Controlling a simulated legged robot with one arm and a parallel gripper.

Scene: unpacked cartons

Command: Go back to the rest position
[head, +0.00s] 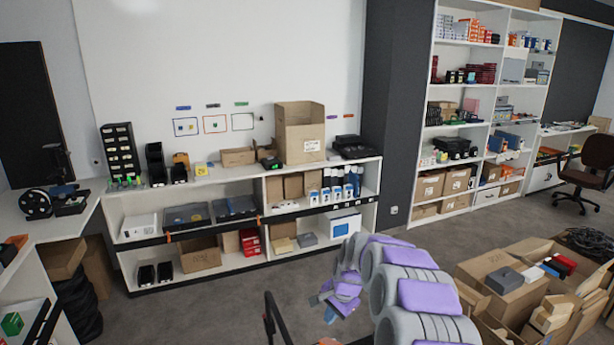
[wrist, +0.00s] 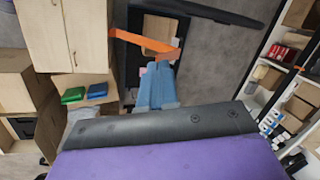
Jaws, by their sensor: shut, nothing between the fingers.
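My gripper (head: 338,296) shows in the head view at the end of my grey and purple arm, low in the middle of the picture. It hangs over the bare floor in front of the low shelf (head: 340,203). In the wrist view my gripper (wrist: 158,80) appears as blue fingers close together, with nothing seen between them. The tips seem clear of any object.
Open cartons (head: 524,285) with loose boxes stand on the floor at the right. A tall shelf (head: 430,75) and an office chair (head: 590,170) are behind them. A white desk (head: 60,222) is at the left. Grey floor (head: 205,305) is free in the middle.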

